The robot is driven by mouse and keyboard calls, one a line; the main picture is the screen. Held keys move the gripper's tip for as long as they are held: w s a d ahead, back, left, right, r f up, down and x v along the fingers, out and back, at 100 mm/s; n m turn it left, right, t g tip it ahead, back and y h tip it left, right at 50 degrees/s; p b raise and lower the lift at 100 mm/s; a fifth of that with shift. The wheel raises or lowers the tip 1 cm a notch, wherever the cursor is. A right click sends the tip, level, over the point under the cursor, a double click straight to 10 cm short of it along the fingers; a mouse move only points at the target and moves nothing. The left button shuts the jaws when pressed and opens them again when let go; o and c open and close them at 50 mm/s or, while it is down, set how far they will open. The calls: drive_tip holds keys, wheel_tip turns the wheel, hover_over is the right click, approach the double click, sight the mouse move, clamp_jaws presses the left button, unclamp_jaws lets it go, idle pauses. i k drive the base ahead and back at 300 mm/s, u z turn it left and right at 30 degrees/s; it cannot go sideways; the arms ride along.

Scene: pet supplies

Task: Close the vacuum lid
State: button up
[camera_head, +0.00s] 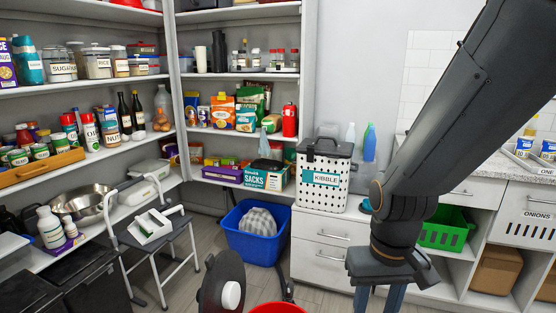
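A dark grey, round, disc-like part with a white knob (222,283) stands tilted up at the bottom edge; it looks like the raised vacuum lid. Beside it on the right is the top of a red, round body (277,308), which looks like the vacuum's tank and is mostly cut off by the frame. Whether the two are joined is hidden. My gripper (380,305) points down at the bottom right, right of both and apart from them in the picture. Its two fingers are spread with nothing visible between them; the tips are cut off.
A blue bin (255,242) stands on the floor behind. A white step stool (163,250) is at left. Full shelves line the left and back. A white cabinet (320,262) with a kibble container (322,186) stands behind my arm.

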sight(224, 290)
drive_tip(key=z, duration=1.9)
drive_tip(key=k, duration=0.8)
drive_tip(key=u, duration=1.9)
drive_tip(key=i, duration=1)
